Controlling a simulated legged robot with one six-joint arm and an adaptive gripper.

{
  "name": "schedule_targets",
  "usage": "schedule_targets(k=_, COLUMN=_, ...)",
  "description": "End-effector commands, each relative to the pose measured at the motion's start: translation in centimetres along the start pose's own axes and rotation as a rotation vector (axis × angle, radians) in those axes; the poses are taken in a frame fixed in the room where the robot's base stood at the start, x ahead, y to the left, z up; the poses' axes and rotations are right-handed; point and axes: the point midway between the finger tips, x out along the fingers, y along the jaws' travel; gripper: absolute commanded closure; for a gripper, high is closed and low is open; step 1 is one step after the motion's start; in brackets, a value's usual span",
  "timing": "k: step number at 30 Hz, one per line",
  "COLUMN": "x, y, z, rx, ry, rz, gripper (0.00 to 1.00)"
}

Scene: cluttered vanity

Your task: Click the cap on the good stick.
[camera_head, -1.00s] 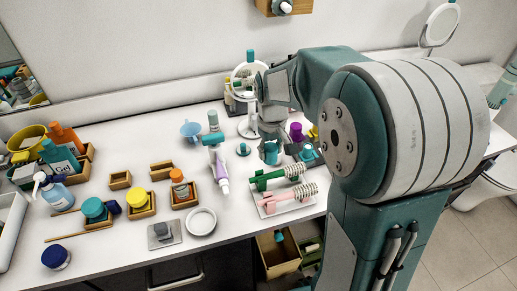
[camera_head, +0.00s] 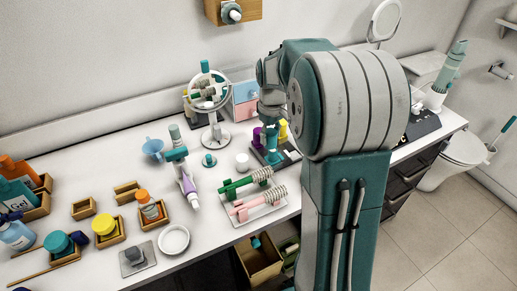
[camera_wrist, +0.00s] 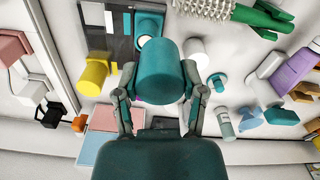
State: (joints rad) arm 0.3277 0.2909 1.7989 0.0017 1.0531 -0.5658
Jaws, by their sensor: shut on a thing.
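My gripper (camera_wrist: 160,100) is shut on a teal cylindrical cap (camera_wrist: 160,68), with one finger on each side of it. In the head view my gripper (camera_head: 271,112) points down over a small dark tray (camera_head: 288,151), and the cap (camera_head: 270,138) shows below it. In the wrist view the tray (camera_wrist: 110,44) holds a teal square-based piece (camera_wrist: 150,21) with a pale round top, partly behind the held cap; it looks like the stick. I cannot tell whether cap and stick touch. A yellow piece (camera_wrist: 93,77) and a purple piece (camera_head: 257,135) are by the tray.
A white cylinder (camera_head: 243,162) and a small teal cap (camera_head: 209,160) stand left of the tray. Green and pink spiral-headed tools (camera_head: 247,182) lie in front. Bare counter (camera_head: 100,165) lies farther left.

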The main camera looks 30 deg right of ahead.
Motion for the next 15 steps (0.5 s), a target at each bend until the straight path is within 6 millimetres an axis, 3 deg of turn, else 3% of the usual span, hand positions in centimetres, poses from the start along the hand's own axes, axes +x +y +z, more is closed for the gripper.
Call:
schedule_targets(k=4, x=0.5, y=1.7, z=-0.5, rx=-0.005, ry=0.001, rz=0.000, gripper=0.65)
schedule_targets(k=15, x=2.9, y=1.8, z=-0.6, rx=-0.008, ry=-0.001, rz=-0.001, gripper=0.65)
